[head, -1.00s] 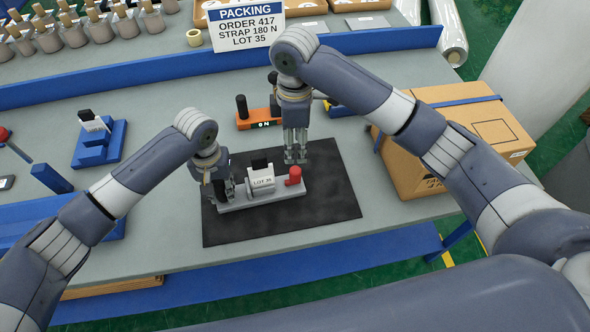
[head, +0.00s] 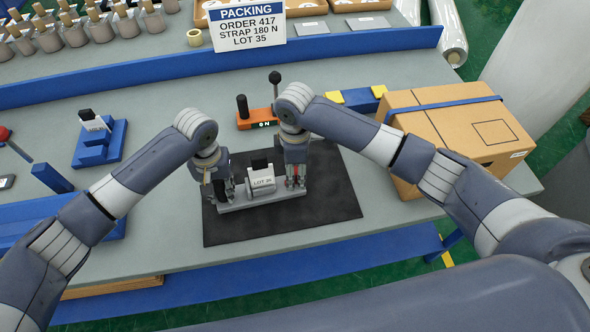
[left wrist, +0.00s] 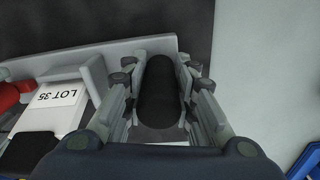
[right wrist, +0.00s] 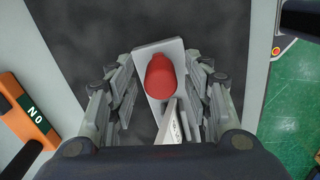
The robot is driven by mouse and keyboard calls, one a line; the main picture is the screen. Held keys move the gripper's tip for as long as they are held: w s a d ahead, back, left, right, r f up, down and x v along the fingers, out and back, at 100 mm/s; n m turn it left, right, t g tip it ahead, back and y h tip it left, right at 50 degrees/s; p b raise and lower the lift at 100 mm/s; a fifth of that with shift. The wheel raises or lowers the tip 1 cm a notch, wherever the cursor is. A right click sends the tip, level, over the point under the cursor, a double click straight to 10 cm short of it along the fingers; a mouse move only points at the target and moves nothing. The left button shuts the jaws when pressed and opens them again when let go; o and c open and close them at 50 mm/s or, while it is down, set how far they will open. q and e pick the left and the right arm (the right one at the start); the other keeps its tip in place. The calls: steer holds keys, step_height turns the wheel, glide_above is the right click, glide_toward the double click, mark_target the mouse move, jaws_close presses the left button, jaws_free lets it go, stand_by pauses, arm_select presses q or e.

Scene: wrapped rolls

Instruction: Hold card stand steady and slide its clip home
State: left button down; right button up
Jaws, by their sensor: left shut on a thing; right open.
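The card stand (head: 235,206) lies on the black mat, a grey base with a white card block marked LOT 35 (head: 263,184) in its middle. My left gripper (head: 221,196) is shut on the black post (left wrist: 158,95) at the stand's left end. The red clip knob (right wrist: 160,76) stands at the right end. My right gripper (right wrist: 164,92) is open, its fingers on either side of the red knob, apart from it as far as I can tell. In the head view this gripper (head: 295,182) mostly hides the knob.
The black mat (head: 330,205) has free room right of the stand. An orange device (head: 256,119) with a black lever stands behind the mat. A cardboard box (head: 450,130) with a blue strap is at the right. A blue fixture (head: 99,145) stands at the left.

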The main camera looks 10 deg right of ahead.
steer(key=shift+c, duration=0.5)
jaws_close()
steer(key=shift+a+r, duration=0.1)
steer(key=shift+a, duration=1.05)
arm_select(q)
steer(key=shift+d, duration=0.1)
arm_select(e)
steer(key=shift+o, duration=0.5)
jaws_free()
steer(key=shift+d, duration=0.1)
step_height(320, 180, up, 12)
arm_select(q)
steer(key=c, duration=1.2)
jaws_free()
